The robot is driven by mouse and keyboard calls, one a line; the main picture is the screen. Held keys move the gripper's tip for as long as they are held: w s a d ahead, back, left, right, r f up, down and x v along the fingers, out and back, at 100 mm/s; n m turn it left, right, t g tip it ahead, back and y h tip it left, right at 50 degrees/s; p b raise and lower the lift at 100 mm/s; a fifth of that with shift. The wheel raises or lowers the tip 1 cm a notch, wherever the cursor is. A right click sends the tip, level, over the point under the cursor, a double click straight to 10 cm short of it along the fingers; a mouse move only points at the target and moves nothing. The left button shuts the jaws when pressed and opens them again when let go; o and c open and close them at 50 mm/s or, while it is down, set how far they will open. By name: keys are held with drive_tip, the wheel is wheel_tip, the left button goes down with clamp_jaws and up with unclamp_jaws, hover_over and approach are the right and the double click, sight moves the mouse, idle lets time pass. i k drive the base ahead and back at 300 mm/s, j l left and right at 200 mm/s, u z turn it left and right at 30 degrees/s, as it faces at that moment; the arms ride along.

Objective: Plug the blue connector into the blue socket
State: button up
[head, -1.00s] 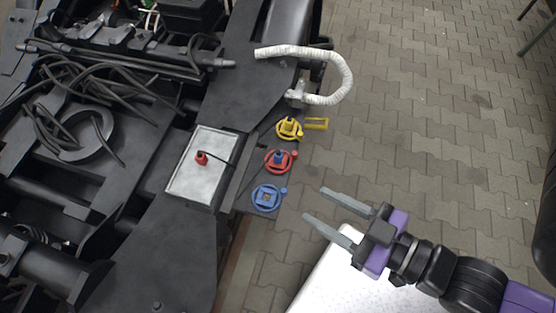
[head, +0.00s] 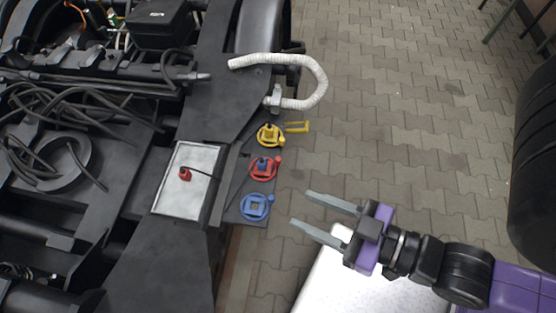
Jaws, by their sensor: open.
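The blue connector (head: 262,163) stands in the red ring-shaped socket (head: 264,176), the middle one of a row of three. The blue socket (head: 245,209) is the nearest of the row, a blue ring with a square centre, and nothing stands in it. My gripper (head: 301,209) is open and empty, with its two grey fingers pointing left. It is to the right of the blue socket and apart from it. The blue connector is up and to the left of the fingertips.
A yellow socket (head: 261,139) with a yellow piece in it ends the row. A red connector (head: 184,175) with a black cable lies on a pale metal plate (head: 190,199). A white curved hose (head: 318,80) arches beyond the row. Paved floor (head: 400,130) lies open at right.

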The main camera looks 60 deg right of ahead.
sight(262, 165)
drive_tip(key=k+l, duration=0.2)
drive_tip(key=k, duration=0.15)
drive_tip(key=k+l+u, duration=0.15)
drive_tip(key=k, duration=0.25)
drive_tip(key=k+l, duration=0.25)
drive_tip(key=k, duration=0.15)
drive_tip(key=i+l+u, duration=0.1)
drive_tip(key=u, duration=0.25)
drive_tip(key=i+l+u, duration=0.1)
drive_tip(key=u, duration=0.3)
drive_tip(key=l+u, duration=0.35)
drive_tip(key=i+l+u, duration=0.1)
drive_tip(key=l, duration=0.4)
drive_tip(key=i+l+u, duration=0.15)
drive_tip(key=l, duration=0.35)
drive_tip(key=i+l+u, duration=0.1)
drive_tip(key=l, duration=0.4)
drive_tip(key=i+l+u, duration=0.1)
drive_tip(key=l, duration=0.4)
